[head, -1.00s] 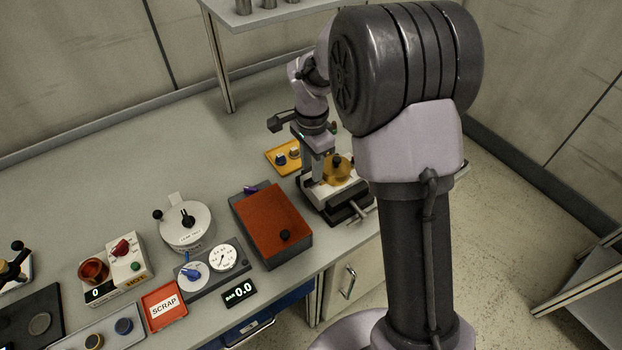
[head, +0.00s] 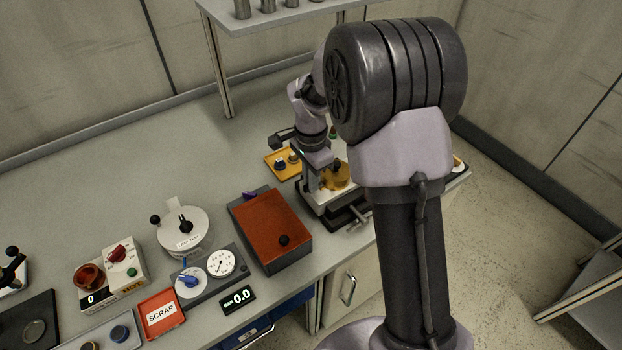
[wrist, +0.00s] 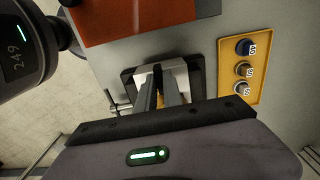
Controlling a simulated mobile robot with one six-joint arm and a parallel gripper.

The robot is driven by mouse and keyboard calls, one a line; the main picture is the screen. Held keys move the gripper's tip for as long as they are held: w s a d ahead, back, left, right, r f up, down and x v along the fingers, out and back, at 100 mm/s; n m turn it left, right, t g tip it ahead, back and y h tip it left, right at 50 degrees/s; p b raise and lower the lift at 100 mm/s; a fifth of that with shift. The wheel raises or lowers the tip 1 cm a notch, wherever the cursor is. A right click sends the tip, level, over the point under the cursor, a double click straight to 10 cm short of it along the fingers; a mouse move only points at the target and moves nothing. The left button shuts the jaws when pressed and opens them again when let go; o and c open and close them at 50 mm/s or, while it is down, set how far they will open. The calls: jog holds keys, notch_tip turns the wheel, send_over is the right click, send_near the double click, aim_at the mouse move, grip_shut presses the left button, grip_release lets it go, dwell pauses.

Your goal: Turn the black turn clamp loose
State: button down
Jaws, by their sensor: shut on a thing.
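My gripper (head: 312,186) reaches down at the left side of the vise-like fixture (head: 346,218) on the bench. In the wrist view my gripper (wrist: 160,80) has its fingers close together over the pale block of the fixture, shut on a small dark piece (wrist: 157,69). It appears to be the black turn clamp; the fingers hide most of it, so I cannot tell its angle. A brass round part (head: 336,177) with a black knob (head: 335,163) sits on the fixture, just right of the fingers.
A red-topped box (head: 270,222) stands left of the fixture. A yellow tray (wrist: 258,92) with three round pieces lies close beside it. Farther left are the leak-test pot (head: 183,230), gauge panel (head: 206,273) and scrap tray (head: 162,311).

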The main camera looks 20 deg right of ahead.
jog(key=shift+n, duration=0.3)
jog(key=n+p, duration=0.1)
jog(key=n, duration=0.2)
jog(key=shift+r+p, duration=0.15)
jog(key=shift+p, duration=0.25)
jog(key=n+p, duration=0.2)
jog(key=n, duration=0.3)
jog(key=shift+n, duration=0.3)
jog(key=n+p, duration=0.2)
jog(key=n, duration=0.2)
jog(key=n+p, duration=0.1)
jog(key=n, duration=0.3)
jog(key=shift+n, duration=0.5)
jog(key=c, duration=1.5)
grip_release()
